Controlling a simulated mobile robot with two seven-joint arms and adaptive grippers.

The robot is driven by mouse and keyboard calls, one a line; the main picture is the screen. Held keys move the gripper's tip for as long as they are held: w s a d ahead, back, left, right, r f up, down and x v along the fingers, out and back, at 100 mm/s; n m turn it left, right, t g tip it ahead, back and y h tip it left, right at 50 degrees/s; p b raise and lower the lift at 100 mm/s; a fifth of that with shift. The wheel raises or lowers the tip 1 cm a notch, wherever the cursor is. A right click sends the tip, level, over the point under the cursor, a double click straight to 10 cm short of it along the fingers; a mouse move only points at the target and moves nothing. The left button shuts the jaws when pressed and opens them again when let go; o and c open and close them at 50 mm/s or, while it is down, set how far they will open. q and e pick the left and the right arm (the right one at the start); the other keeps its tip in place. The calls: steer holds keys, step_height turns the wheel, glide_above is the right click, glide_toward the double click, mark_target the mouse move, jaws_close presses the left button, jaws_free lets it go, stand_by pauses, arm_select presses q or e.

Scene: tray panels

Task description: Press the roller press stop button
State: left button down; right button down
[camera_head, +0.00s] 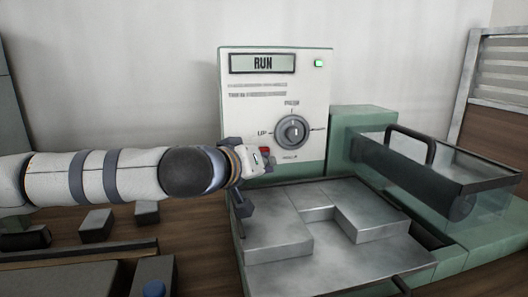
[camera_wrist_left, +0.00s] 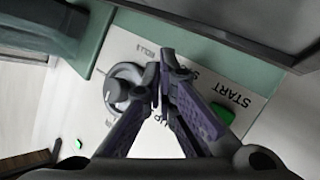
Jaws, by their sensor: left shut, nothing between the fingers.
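The roller press control panel (camera_head: 273,105) is a white face with a green frame, and its display (camera_head: 262,63) reads RUN. A small red patch (camera_head: 265,150), likely the stop button, shows low on the panel at the edge of my left gripper (camera_head: 244,198). My left gripper is shut and empty, in front of the panel's lower left. In the left wrist view its fingertips (camera_wrist_left: 160,76) lie over the panel between the dial (camera_wrist_left: 123,88) and the START label (camera_wrist_left: 230,95). A partly covered label beginning with S sits behind them. The fingers hide the stop button there; contact cannot be told.
A green start button (camera_wrist_left: 222,113) sits close beside the fingers. A lit green lamp (camera_head: 319,63) is at the panel's upper right. Grey metal plates (camera_head: 275,235) lie below the panel. A clear roller cover with a dark handle (camera_head: 410,135) stands right.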

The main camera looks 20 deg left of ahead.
arm_select(q)
steer(key=shift+w+a+p, duration=0.25)
steer(key=shift+w+p, duration=0.1)
steer(key=shift+w, duration=0.05)
arm_select(e)
steer(key=shift+w+r, duration=0.2)
steer(key=shift+r, duration=0.1)
stand_by(0.6)
arm_select(q)
steer(key=shift+s+d+p, duration=0.35)
steer(key=shift+s+d, duration=0.15)
steer(key=shift+s, duration=0.25)
arm_select(e)
steer(key=shift+w+r, duration=0.25)
steer(key=shift+r, duration=0.05)
